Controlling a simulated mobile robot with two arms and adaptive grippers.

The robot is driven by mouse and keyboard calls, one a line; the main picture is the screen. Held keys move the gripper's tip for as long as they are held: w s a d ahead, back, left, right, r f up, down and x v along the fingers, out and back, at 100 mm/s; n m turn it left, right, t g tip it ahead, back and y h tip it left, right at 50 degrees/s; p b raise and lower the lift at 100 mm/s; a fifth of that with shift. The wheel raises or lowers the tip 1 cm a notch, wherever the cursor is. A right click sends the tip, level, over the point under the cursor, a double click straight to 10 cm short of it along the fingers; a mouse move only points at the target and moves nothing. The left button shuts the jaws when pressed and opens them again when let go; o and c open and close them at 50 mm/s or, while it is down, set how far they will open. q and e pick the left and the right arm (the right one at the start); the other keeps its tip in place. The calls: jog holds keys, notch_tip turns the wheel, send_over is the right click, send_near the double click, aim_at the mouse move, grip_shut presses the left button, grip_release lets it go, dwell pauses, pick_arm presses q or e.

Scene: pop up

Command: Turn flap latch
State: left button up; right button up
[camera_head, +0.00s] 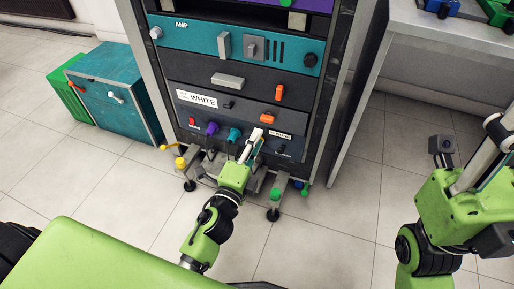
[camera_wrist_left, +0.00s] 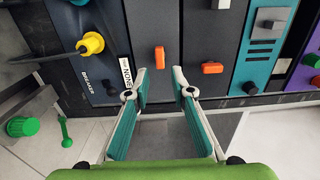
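A dark rack (camera_head: 250,75) has two small orange latches on its front. The lower latch (camera_head: 267,118) lies flat across the panel, and the upper latch (camera_head: 279,92) stands upright; which one is the flap latch I cannot tell. In the left wrist view the picture is turned sideways, with the lower latch (camera_wrist_left: 160,57) just beyond the fingertips and the upper latch (camera_wrist_left: 212,68) to its right. My left gripper (camera_head: 254,136) is in front of the rack's lower part, its fingers apart with nothing between them (camera_wrist_left: 160,78). My right arm is at the right edge; its gripper state is unclear.
A panel labelled WHITE (camera_head: 203,99) is beside the latches. A row with a purple knob (camera_head: 212,128) and a teal knob (camera_head: 234,134) lies below. A teal cabinet (camera_head: 115,90) stands left; a bench (camera_head: 450,35) stands right.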

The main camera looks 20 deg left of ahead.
aim_at(266, 122)
pick_arm(q)
jog(key=w, duration=0.7)
jog(key=shift+w+d+p, duration=0.15)
jog(key=shift+w+p, duration=0.1)
jog(key=shift+p, duration=0.05)
grip_shut()
